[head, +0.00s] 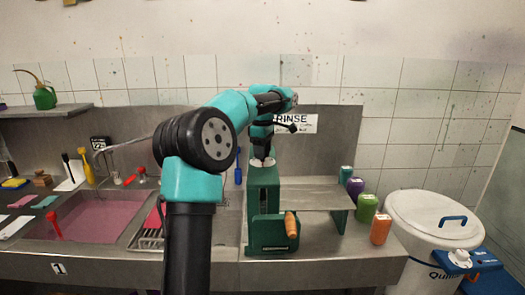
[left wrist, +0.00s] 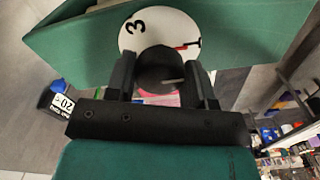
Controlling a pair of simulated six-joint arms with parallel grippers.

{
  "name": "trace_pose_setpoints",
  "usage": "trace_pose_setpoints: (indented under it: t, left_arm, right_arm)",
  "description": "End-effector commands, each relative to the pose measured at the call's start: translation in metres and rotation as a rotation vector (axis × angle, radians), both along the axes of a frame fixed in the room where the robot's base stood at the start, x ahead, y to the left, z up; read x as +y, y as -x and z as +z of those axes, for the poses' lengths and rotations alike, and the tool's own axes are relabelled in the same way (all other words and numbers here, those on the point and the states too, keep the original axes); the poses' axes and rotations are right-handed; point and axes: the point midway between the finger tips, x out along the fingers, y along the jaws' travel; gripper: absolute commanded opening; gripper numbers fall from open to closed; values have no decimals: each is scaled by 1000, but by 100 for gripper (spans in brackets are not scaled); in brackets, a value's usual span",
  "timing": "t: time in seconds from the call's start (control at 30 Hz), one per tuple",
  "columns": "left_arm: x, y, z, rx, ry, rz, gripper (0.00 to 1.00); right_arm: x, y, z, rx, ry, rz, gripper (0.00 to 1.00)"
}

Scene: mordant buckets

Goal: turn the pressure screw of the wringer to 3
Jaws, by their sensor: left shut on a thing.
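The green wringer (head: 264,190) stands on the steel bench, with a wooden-handled crank (head: 291,225) at its front right. My left gripper (head: 262,158) points down onto the top of the wringer. In the left wrist view, the fingers of my left gripper (left wrist: 163,82) are shut on the dark round knob of the pressure screw (left wrist: 160,66). Behind the knob is a white dial (left wrist: 160,27) with a black 3 at upper left and another mark, apparently a 1, at right. A red line on the dial lies by that right mark. My right gripper is out of view.
A sink with pink liquid (head: 95,218) is at left. Several coloured jars, such as the orange one (head: 380,229), stand right of the wringer. A white lidded bucket (head: 432,230) stands at far right. A steel shelf (head: 308,196) adjoins the wringer.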

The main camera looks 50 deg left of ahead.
Motion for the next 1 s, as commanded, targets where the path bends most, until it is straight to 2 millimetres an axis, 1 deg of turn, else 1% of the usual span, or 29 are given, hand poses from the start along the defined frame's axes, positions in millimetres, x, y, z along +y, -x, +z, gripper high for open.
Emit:
trace_pose_setpoints:
  t: [0.03, 0.1, 0.37, 0.57, 0.77, 1.0]
  left_arm:
    - [0, 0, 0, 0, 0, 0, 31]
    - [0, 0, 0, 0, 0, 0, 25]
    - [0, 0, 0, 0, 0, -16, 25]
    - [0, 0, 0, -1, 0, -77, 25]
    - [0, 0, 0, -1, 0, -197, 25]
    - [0, 0, 0, -1, 0, -402, 25]
  right_arm:
    - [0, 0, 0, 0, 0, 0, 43]
    - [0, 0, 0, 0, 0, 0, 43]
    - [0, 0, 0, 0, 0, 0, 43]
    - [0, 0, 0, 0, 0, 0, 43]
    - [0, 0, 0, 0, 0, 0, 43]
    - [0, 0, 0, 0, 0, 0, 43]
